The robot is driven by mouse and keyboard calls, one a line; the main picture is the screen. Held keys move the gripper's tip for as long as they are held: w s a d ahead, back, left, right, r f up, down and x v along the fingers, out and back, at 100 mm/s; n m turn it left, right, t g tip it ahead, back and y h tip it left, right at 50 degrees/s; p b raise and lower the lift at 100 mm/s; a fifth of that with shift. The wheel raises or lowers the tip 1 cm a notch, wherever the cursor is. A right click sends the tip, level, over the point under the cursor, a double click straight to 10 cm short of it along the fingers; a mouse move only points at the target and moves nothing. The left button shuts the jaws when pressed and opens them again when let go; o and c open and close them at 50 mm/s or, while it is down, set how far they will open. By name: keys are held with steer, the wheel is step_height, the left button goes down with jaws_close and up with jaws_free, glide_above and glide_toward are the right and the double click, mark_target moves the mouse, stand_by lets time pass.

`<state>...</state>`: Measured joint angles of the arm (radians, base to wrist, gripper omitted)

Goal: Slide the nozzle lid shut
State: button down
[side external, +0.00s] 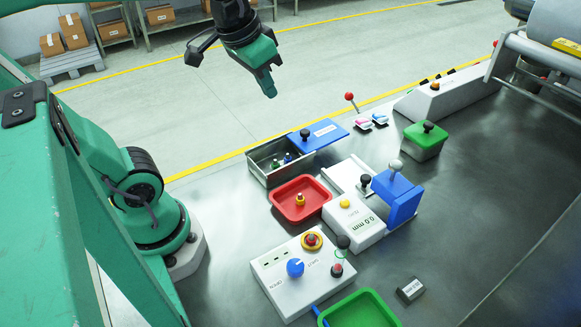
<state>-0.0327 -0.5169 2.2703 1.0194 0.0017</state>
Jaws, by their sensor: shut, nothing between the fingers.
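The nozzle box (272,176) is an open-topped metal box on the table, left of the picture's middle. Its blue lid (325,133) has a black knob and a pale label. The lid lies over the box's far right end and reaches out beyond it, so the near left part is uncovered. Small green and blue pieces (282,161) show inside. My gripper (268,92) hangs above and beyond the box, pointing down, shut and empty, apart from the lid.
A red tray (279,210) holding a small yellow and red piece stands in front of the box. A white gauge (352,226) and blue block (397,202) stand to its right. A red-knobbed lever (350,97) rises behind the lid. A control panel (285,290) is nearer.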

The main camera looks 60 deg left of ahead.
steer(key=w+a+n+g, duration=0.1)
steer(key=w+a+g, duration=0.3)
steer(key=w, duration=1.1)
steer(key=w+a+f+n+g+h, duration=0.1)
steer(key=w+a+f+g, duration=0.2)
steer(key=w+a+f, duration=0.3)
steer(key=w+f, duration=0.3)
steer(key=w, duration=0.1)
steer(key=shift+w+a+f+g, duration=0.2)
steer(key=shift+a+f+g, duration=0.1)
steer(key=shift+g, duration=0.1)
steer(key=shift+f, duration=0.1)
glide_toward(313, 135)
steer(key=f, duration=0.1)
steer(key=w+f, duration=0.1)
steer(key=shift+a+f, duration=0.1)
steer(key=shift+f, duration=0.3)
steer(key=shift+s+f, duration=0.25)
steer(key=shift+f, duration=0.05)
steer(key=shift+s+d+f, duration=0.15)
steer(key=shift+s+d, duration=0.05)
steer(key=shift+s, duration=0.65)
steer(key=shift+s+d+f, duration=0.15)
steer(key=shift+s+d, duration=0.05)
steer(key=shift+s, duration=0.7)
